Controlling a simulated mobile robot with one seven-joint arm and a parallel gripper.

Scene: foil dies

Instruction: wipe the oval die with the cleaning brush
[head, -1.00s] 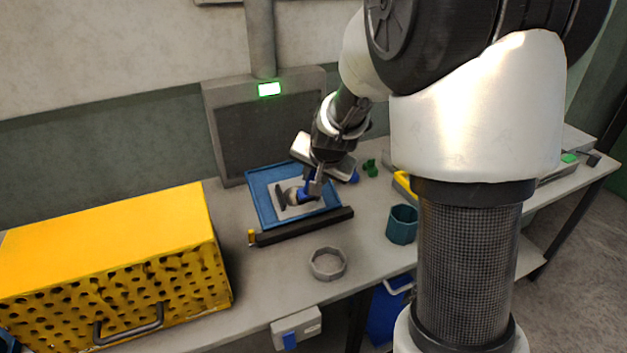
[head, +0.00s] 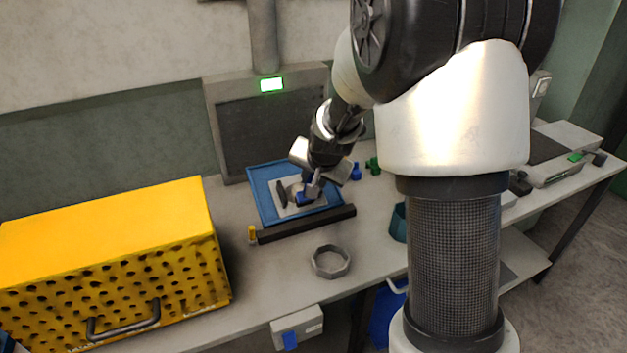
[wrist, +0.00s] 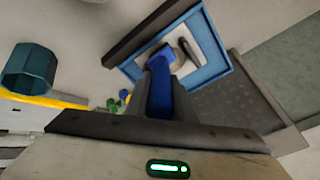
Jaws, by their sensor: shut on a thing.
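My gripper (head: 313,183) is shut on the blue cleaning brush (head: 304,195) and points down over the blue tray (head: 259,187). In the wrist view, the brush's blue handle (wrist: 160,92) runs from between the fingers to the tray's pale plate. A rounded grey piece (wrist: 149,54), seemingly the oval die, lies on that plate, partly hidden by the brush. A dark narrow piece (head: 281,192) is beside it on the plate. The brush head is at the grey piece, but I cannot tell whether they touch.
A black bar (head: 305,224) lies along the tray's front edge. A grey ring (head: 330,262) sits on the bench in front. A yellow perforated box (head: 110,260) fills the left. Blue and green small pieces (head: 373,165) stand behind right; a teal cup (head: 398,222) is partly hidden by my arm.

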